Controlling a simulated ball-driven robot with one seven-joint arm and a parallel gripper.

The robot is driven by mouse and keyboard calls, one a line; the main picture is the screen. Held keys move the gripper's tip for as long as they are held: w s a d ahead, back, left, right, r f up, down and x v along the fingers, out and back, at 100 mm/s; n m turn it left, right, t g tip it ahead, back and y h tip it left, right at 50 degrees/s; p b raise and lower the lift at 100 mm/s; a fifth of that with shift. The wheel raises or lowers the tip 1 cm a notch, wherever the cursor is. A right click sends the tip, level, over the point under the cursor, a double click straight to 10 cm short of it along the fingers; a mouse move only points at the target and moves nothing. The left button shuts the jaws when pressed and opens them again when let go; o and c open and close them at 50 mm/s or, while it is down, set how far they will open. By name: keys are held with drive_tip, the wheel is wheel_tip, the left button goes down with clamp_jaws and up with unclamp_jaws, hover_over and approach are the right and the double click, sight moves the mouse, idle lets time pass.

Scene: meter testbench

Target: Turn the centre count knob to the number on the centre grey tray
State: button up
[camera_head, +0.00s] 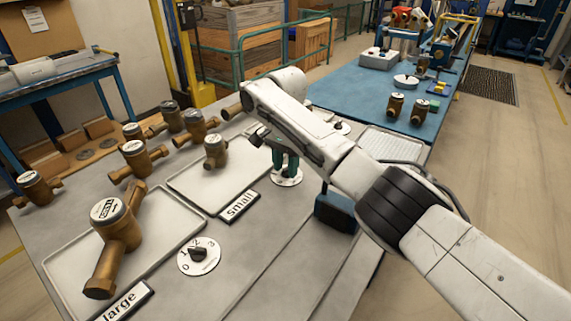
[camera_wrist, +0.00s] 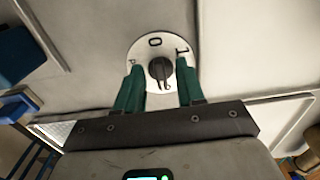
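The centre grey tray (camera_head: 190,185), labelled "small", carries one brass meter (camera_head: 215,152) near its back edge in the head view. The centre count dial (camera_head: 286,180) is a white disc to the right of that tray, partly hidden by my gripper (camera_head: 285,165). In the wrist view the dark knob (camera_wrist: 160,72) sits in the middle of the white dial (camera_wrist: 143,48). A 0 and a 1 are readable, another mark is partly covered. My gripper (camera_wrist: 159,72) is open, its green fingers on both sides of the knob with gaps. The knob's exact pointing is unclear.
A tray labelled "large" (camera_head: 68,262) holds a big brass meter (camera_head: 118,235), with its own dial (camera_head: 212,262) alongside. Several brass meters stand behind the trays. A third tray (camera_head: 400,143) is partly hidden by my arm. A blue table (camera_head: 350,90) stands behind.

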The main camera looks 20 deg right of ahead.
drive_tip(key=shift+c, duration=0.4)
clamp_jaws()
drive_tip(key=shift+n+p, duration=0.35)
drive_tip(key=shift+n, duration=0.05)
drive_tip(key=n+p, duration=0.2)
drive_tip(key=n, duration=0.1)
drive_tip(key=shift+s+n, duration=0.15)
drive_tip(key=shift+n, duration=0.25)
drive_tip(key=n+p, duration=0.1)
drive_tip(key=n, duration=0.4)
drive_tip(key=shift+d, duration=0.15)
drive_tip(key=n, duration=0.4)
drive_tip(key=shift+d, duration=0.1)
drive_tip(key=n, duration=0.3)
drive_tip(key=shift+n, duration=0.4)
drive_tip(key=n, duration=0.6)
drive_tip(key=shift+w+d+b, duration=0.15)
drive_tip(key=shift+w+b, duration=0.05)
drive_tip(key=shift+b, duration=0.2)
drive_tip(key=shift+n, duration=0.3)
